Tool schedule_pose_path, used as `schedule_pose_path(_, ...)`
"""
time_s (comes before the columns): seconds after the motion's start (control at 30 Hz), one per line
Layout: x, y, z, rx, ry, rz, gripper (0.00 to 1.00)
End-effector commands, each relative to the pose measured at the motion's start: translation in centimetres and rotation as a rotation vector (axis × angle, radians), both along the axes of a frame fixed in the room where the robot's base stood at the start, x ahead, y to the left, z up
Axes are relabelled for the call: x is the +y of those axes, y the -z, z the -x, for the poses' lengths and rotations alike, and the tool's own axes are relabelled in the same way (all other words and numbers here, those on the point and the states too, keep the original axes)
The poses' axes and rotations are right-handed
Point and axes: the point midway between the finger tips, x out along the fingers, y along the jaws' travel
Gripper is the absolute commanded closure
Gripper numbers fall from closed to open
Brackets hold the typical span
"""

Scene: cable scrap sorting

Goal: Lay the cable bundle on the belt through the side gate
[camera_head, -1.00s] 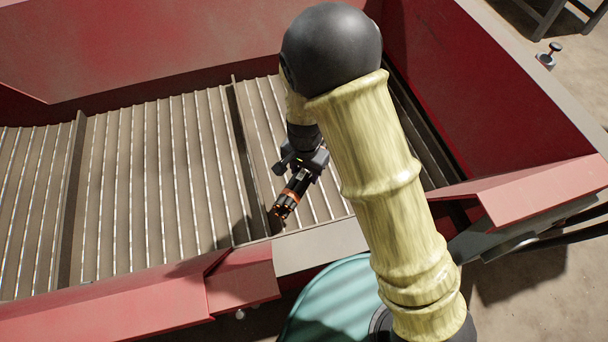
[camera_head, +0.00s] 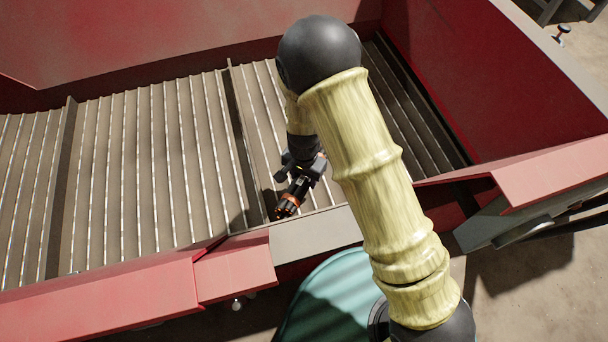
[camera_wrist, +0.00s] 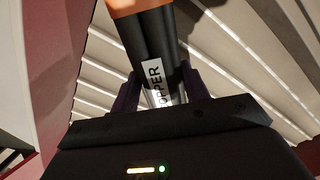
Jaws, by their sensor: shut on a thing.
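The cable bundle (camera_head: 289,206) is black with orange ends and hangs tilted from my gripper (camera_head: 297,184) over the ribbed belt (camera_head: 150,165), just inside the gate opening. In the wrist view the bundle (camera_wrist: 150,45) has a white label reading "OPPER", and my gripper (camera_wrist: 155,90) is shut on it with a finger on each side. Whether the bundle touches the belt cannot be told. The side gate (camera_head: 320,232) is a low grey sill between red wall sections. My arm reaches in over it and hides part of the opening.
Red side walls (camera_head: 100,295) and a high red back wall (camera_head: 180,40) border the belt. Dark upright cross-strips (camera_head: 240,150) divide it. A red flange (camera_head: 550,170) stands right of the gate. A teal round object (camera_head: 330,300) sits below the gate.

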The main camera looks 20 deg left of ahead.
Motion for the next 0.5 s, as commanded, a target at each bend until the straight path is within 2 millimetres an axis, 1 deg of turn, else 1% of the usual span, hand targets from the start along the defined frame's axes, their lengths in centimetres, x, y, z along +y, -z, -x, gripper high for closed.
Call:
schedule_pose_path(0.07, 0.0, 0.2, -0.1, -0.001, 0.0, -0.002, 1.0)
schedule_pose_path(0.33, 0.0, 3.5, 0.0, 0.0, 0.0, -0.001, 1.0)
schedule_pose_path(0.4, 0.0, 3.8, -0.1, -0.001, 0.0, -0.002, 1.0)
schedule_pose_path(0.5, 0.0, 3.8, -0.1, -0.002, 0.0, -0.001, 1.0)
